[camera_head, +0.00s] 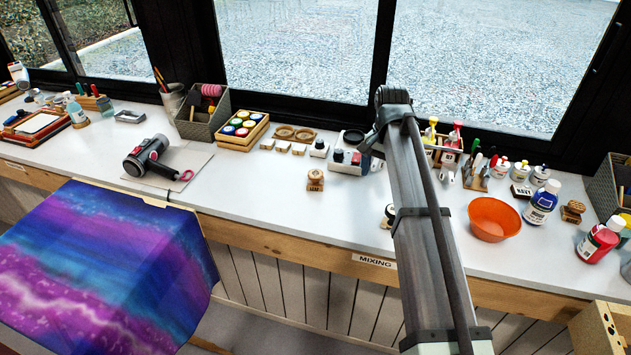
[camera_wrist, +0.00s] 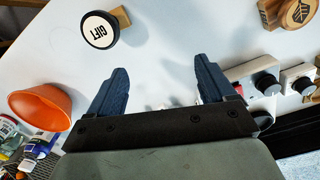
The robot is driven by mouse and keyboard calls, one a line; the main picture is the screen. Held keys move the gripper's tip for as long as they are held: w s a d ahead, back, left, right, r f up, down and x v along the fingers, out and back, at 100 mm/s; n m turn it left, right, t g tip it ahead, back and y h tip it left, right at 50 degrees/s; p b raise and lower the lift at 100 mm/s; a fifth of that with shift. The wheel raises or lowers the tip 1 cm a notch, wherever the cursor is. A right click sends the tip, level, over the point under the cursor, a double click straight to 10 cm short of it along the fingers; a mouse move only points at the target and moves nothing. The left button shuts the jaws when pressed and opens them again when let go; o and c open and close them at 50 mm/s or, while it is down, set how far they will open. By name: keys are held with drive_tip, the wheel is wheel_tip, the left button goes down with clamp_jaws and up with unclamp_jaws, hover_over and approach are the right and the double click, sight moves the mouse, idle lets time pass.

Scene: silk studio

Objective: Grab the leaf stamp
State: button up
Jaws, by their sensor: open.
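A wooden stamp (camera_head: 315,180) with a small dark label stands on the white bench, left of my arm in the head view. Its label looks like LEAF but is too small to read surely. A wooden stamp with a dark emblem on its round top (camera_wrist: 298,12), likely the same one, is at the top right of the wrist view, partly cut off. My gripper (camera_wrist: 160,72) is open and empty over the bench, with the stamp off to the right and beyond the fingertips. In the head view the gripper is hidden behind my arm.
A round GIFT stamp (camera_wrist: 99,29) stands beyond the left finger. An orange bowl (camera_head: 494,219) is right of my arm. A device with dark knobs (camera_wrist: 265,82) is near the right finger. Another wooden stamp (camera_head: 572,211) stands far right. Bench around the labelled stamp is clear.

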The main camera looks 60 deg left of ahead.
sight(316, 173)
drive_tip(key=s+a+r+n, duration=0.25)
drive_tip(key=s+a, duration=0.25)
drive_tip(key=a, duration=0.3)
drive_tip(key=s+a+r+n, duration=0.25)
drive_tip(key=s+a, duration=0.25)
drive_tip(key=a, duration=0.3)
drive_tip(key=shift+n, duration=0.3)
drive_tip(key=f, duration=0.9)
drive_tip(key=shift+s+d, duration=0.25)
drive_tip(key=shift+d, duration=0.05)
drive_tip(key=shift+s+a+f, duration=0.1)
drive_tip(key=shift+f, duration=1.3)
drive_tip(key=shift+s+a+f, duration=0.1)
drive_tip(key=shift+f, duration=1.3)
drive_tip(key=c, duration=1.1)
drive_tip(key=shift+c, duration=0.2)
drive_tip(key=shift+r, duration=0.15)
